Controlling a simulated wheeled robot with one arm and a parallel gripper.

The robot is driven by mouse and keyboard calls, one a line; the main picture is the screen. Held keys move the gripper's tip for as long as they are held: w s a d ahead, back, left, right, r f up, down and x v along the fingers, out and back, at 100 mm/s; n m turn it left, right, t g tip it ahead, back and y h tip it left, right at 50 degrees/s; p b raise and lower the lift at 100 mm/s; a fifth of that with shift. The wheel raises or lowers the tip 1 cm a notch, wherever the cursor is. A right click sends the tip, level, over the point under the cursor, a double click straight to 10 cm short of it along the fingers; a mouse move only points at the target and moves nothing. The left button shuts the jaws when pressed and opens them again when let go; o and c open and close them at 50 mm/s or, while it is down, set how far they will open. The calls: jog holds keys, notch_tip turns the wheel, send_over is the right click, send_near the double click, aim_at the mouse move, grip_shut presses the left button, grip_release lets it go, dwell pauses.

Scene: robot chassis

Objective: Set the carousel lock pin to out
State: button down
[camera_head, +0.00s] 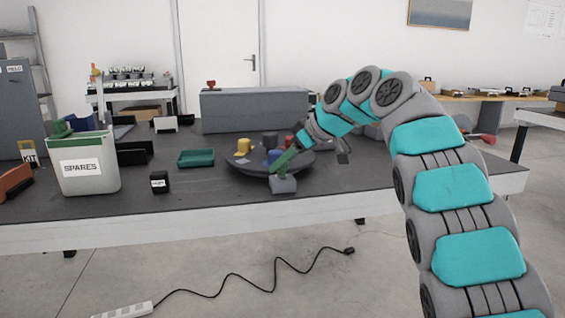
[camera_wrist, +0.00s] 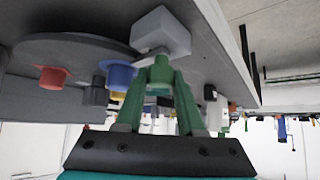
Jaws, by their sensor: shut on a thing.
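The carousel is a dark round turntable (camera_head: 308,165) on the workbench; its underlit disc also shows upside down in the wrist view (camera_wrist: 62,48). A light grey block (camera_head: 283,184) sits at its front edge and also shows in the wrist view (camera_wrist: 165,32).
Yellow (camera_head: 243,146), blue (camera_head: 274,156) and red pieces stand on the carousel close to my fingers. A long grey box (camera_head: 253,110) stands behind. A green tray (camera_head: 196,158), a small black box (camera_head: 159,182) and a SPARES bin (camera_head: 85,168) are left. The bench front right is clear.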

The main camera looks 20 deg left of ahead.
jog(key=shift+f, duration=0.1)
jog(key=shift+s+d+f+b, duration=0.2)
jog(key=shift+s+d+b, duration=0.25)
jog(key=shift+b, duration=0.65)
jog(key=shift+s+d+b, duration=0.3)
jog(key=shift+s+b, duration=0.45)
jog(key=shift+b, duration=0.2)
jog(key=shift+s+d+r, duration=0.15)
jog(key=shift+r, duration=0.05)
jog(key=c, duration=0.5)
grip_release()
jog(key=shift+s, duration=0.1)
jog(key=shift+r, duration=0.1)
